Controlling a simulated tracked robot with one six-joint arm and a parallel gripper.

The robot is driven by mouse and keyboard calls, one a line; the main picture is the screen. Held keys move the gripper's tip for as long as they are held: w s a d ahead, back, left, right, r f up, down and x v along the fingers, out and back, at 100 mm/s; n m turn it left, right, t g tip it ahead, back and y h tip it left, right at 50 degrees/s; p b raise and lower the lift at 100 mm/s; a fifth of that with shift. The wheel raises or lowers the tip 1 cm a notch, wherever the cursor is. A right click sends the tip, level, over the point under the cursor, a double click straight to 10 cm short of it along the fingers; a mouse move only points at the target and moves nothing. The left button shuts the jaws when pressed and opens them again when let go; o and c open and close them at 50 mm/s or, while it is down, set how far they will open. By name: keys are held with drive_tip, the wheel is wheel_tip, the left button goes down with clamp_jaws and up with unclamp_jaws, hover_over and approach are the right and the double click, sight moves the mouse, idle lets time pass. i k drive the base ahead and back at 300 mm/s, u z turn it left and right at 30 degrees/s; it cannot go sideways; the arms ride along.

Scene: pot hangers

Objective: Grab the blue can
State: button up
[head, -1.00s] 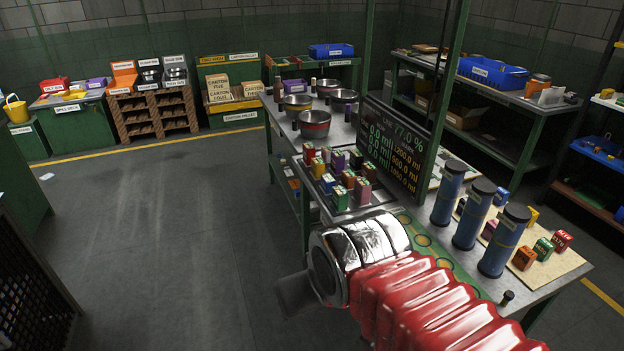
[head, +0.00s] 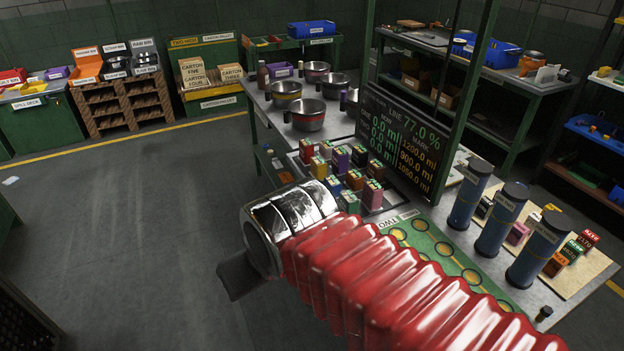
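A small blue can-like item (head: 333,187) stands in the group of coloured containers on the bench; whether it is round or boxy is too small to tell. Three tall blue cylinders with black tops stand further right on the same bench: the far one (head: 469,196), the middle one (head: 501,220) and the near one (head: 538,250). My gripper (head: 238,276) shows only as a dark part past the silver cuff of my red-sleeved arm, left of the bench edge. Its fingers are mostly hidden. Nothing is seen in it.
Metal bowls (head: 309,115) stand at the bench's far end. A dark display board (head: 402,140) and a green post rise behind the coloured containers. A green panel with yellow rings (head: 440,262) lies near the cylinders. Open floor (head: 150,220) lies to the left.

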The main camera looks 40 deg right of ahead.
sight(334, 185)
drive_tip(key=u, duration=0.2)
drive_tip(key=i, duration=1.3)
drive_tip(key=u, duration=0.2)
